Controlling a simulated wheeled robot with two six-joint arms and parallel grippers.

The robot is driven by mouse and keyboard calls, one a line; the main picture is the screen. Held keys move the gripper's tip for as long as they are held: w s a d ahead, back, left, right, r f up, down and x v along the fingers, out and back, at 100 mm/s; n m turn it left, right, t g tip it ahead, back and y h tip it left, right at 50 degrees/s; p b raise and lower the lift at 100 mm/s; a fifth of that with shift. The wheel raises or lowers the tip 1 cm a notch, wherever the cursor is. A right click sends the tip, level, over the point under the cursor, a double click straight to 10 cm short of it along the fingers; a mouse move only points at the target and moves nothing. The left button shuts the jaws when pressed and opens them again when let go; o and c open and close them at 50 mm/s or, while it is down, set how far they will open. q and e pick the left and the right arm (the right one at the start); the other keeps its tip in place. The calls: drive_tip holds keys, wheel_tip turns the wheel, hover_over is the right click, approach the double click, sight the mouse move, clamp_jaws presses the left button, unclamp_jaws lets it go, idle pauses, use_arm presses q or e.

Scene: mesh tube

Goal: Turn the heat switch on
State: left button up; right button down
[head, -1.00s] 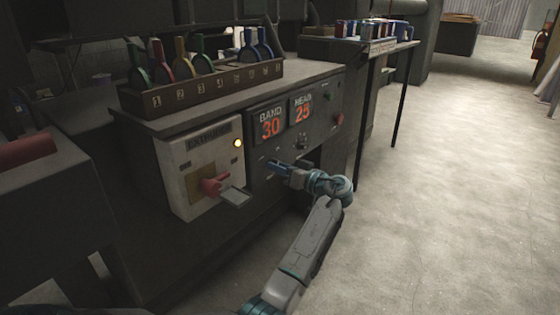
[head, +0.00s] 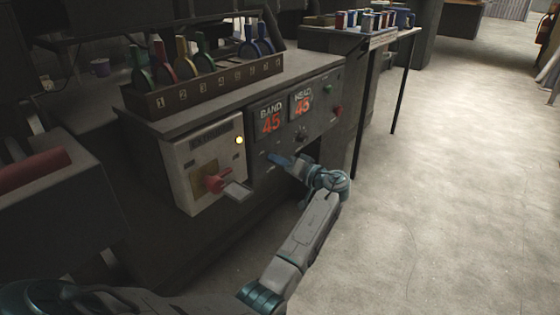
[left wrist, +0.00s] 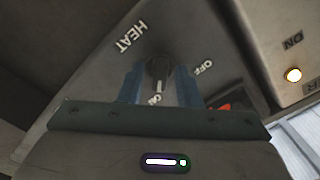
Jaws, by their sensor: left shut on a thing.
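The heat switch (left wrist: 158,72) is a dark round knob on a grey panel (left wrist: 85,95), below the word HEAT and between the OFF and ON marks. Its white pointer line faces the ON mark. In the left wrist view my left gripper (left wrist: 160,92) has its blue fingers on either side of the knob, shut on it. In the head view my left gripper (head: 280,161) is at the lower part of the control panel (head: 262,145) and hides the knob. The BAND display (head: 271,121) and HEAD display (head: 302,104) both read 45. My right gripper is not in view.
Left of the panel is a pale box (head: 180,180) with a red lever (head: 215,182) and a lit yellow lamp (head: 239,140). A rack of coloured handles (head: 215,82) stands above. Open floor (head: 450,170) lies to the right.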

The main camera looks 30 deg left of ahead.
use_arm(q)
drive_tip(key=o, duration=0.6)
drive_tip(key=d, duration=0.7)
drive_tip(key=s+d+p, duration=0.1)
drive_tip(key=d, duration=0.3)
drive_tip(key=shift+w+a+f, duration=0.1)
